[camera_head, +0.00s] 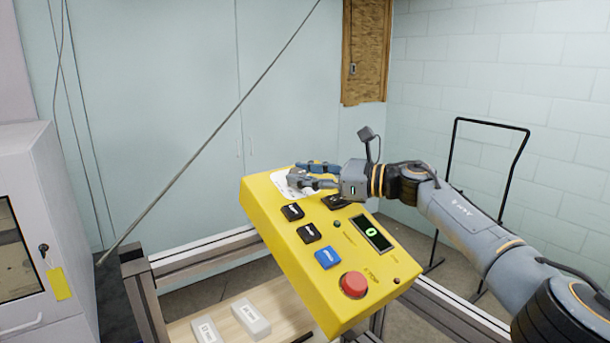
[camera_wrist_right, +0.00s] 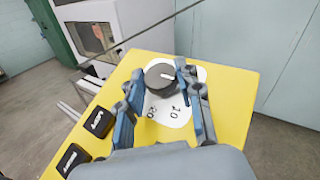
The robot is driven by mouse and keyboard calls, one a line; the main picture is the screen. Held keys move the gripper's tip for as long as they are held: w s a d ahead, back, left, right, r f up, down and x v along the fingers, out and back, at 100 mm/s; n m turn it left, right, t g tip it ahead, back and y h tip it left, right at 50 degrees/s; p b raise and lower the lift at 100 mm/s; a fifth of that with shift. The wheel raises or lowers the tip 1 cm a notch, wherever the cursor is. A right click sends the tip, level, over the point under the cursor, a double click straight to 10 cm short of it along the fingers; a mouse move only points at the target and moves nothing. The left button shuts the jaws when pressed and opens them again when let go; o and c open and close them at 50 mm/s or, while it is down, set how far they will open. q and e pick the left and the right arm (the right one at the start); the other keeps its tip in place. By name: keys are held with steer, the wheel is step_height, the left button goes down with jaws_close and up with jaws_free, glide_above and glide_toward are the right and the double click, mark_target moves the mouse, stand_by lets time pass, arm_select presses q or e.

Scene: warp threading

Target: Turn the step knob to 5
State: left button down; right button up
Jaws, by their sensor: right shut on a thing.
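The step knob (camera_wrist_right: 161,77) is a round dark knob with a white pointer line, on a white dial plate (camera_wrist_right: 176,111) of the yellow control box. In the head view my right gripper (camera_head: 301,176) comes in from the right over the dial plate (camera_head: 284,184) and covers most of the knob. My left gripper is not in view.
The yellow box (camera_head: 300,262) also bears black buttons (camera_head: 308,233), a blue button (camera_head: 328,258), a red mushroom button (camera_head: 353,284) and a display (camera_head: 371,232) reading 0. A grey cabinet (camera_head: 50,200) stands at left. A thin rod (camera_head: 215,133) slants across the view.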

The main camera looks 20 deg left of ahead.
steer(key=o, duration=1.1)
steer(key=shift+o, duration=0.2)
steer(key=d, duration=0.4)
steer(key=s+d, duration=0.1)
steer(key=d, duration=0.7)
steer(key=shift+s+r, duration=0.15)
steer(key=shift+r, duration=0.2)
steer(key=shift+a, duration=0.1)
